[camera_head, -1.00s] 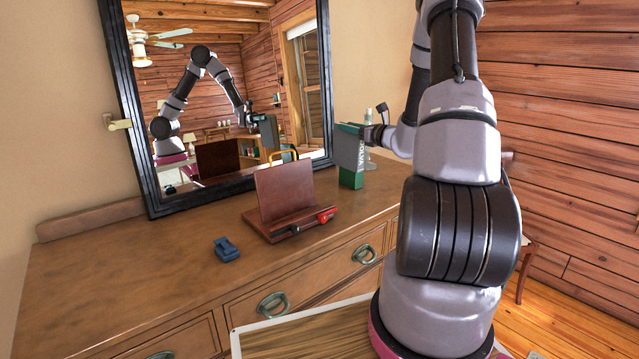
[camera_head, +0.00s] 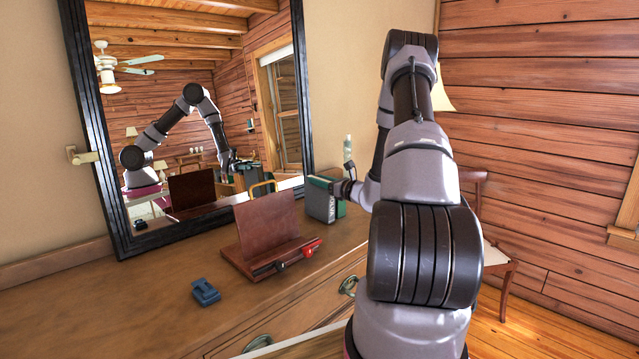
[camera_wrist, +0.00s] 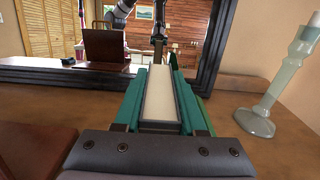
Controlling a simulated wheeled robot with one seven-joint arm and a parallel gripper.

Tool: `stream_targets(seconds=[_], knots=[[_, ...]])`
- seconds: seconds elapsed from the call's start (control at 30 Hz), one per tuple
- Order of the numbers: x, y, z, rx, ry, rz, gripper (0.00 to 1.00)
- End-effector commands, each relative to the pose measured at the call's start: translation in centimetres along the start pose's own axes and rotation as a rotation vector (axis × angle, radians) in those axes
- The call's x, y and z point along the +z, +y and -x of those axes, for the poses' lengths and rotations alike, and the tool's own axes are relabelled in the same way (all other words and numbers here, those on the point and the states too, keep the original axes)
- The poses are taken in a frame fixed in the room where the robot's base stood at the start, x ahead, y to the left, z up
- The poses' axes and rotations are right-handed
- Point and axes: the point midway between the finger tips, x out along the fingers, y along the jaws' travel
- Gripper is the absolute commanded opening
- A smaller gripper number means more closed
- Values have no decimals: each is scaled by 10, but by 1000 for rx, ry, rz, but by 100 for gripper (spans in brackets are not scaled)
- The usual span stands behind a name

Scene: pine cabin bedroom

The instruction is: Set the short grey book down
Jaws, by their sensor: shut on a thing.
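The short grey book (camera_head: 317,204) is upright over the back right of the dresser top, with a grey face towards the head camera and green beside it. I cannot tell whether the held book's lower edge touches the dresser (camera_head: 150,285).
A brown wooden stand (camera_head: 268,225) with a red and black item (camera_head: 285,260) on its base is left of the book. A blue object (camera_head: 205,292) lies farther left. A pale green candlestick (camera_wrist: 260,115) stands right of the book. A mirror (camera_head: 200,110) rises behind.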

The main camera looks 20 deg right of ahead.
Motion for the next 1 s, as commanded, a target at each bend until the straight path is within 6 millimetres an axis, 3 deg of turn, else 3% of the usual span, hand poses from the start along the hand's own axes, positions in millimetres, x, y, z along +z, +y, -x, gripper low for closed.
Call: stream_targets(seconds=[0.4,0.43,0.5,0.87,1.0], knots=[[-8,0,0,0,-2,0,0],[-7,0,0,0,-1,0,51],[-7,0,0,0,-1,0,70],[-3,0,0,0,-1,2,70],[-5,0,18,-2,2,0,70]])
